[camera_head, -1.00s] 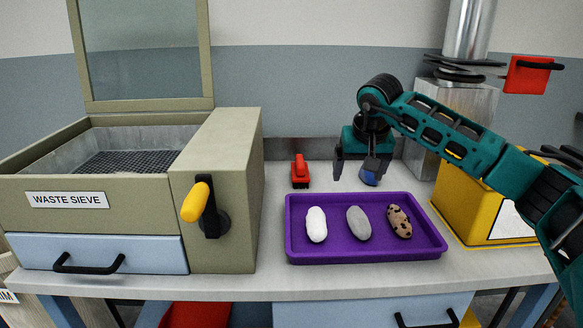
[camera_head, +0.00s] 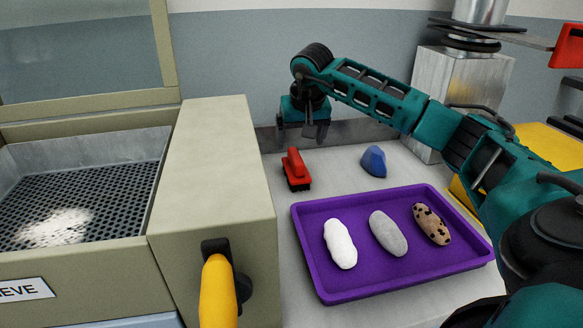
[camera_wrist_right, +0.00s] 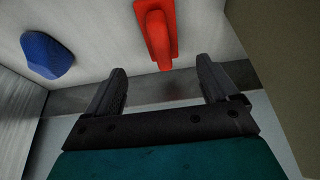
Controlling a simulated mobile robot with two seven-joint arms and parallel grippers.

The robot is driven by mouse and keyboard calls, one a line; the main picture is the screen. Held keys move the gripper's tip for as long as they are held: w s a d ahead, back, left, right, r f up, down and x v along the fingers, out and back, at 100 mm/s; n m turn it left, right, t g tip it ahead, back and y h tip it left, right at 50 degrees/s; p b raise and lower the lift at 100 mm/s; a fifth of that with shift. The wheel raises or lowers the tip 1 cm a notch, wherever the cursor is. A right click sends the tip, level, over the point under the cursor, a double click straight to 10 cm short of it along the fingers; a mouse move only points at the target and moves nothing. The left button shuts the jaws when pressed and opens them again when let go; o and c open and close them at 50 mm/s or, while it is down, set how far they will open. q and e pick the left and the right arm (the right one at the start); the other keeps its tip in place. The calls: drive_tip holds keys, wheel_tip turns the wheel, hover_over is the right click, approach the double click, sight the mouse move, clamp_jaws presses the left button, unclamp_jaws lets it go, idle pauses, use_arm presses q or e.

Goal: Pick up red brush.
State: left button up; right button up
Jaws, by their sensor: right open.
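The red brush (camera_head: 296,166) lies on the grey worktop, between the sieve housing and the purple tray. It has a red handle and a dark bristle part below. My right gripper (camera_head: 302,134) is open and empty, pointing down near the back wall, above and just behind the brush as seen in the head view. In the right wrist view the brush (camera_wrist_right: 158,32) shows ahead of the open fingers (camera_wrist_right: 161,68), roughly in line with the gap between them and not touching them. My left gripper is not in view.
A blue object (camera_head: 373,162) lies right of the brush. The purple tray (camera_head: 322,285) in front holds a white, a grey and a spotted oblong piece. The tall waste sieve (camera_head: 215,170) with a yellow-handled crank (camera_head: 218,290) stands close on the left. A metal post rises at the back right.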

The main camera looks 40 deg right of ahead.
sight(296, 156)
drive_tip(key=x, duration=0.4)
drive_tip(key=shift+f, duration=0.15)
drive_tip(key=x, duration=0.4)
drive_tip(key=shift+w+f, duration=0.25)
drive_tip(key=shift+f, duration=0.05)
drive_tip(key=shift+w+d+f, duration=0.1)
drive_tip(key=shift+w+f, duration=0.05)
drive_tip(key=shift+f, duration=0.2)
drive_tip(key=shift+f+b, duration=0.25)
drive_tip(key=shift+b, duration=0.05)
drive_tip(key=shift+c, duration=0.5)
drive_tip(key=c, duration=1.1)
drive_tip(key=shift+r, duration=0.15)
wheel_tip(296, 156, up, 20)
drive_tip(key=shift+r+p, duration=0.15)
drive_tip(key=shift+p, duration=1.1)
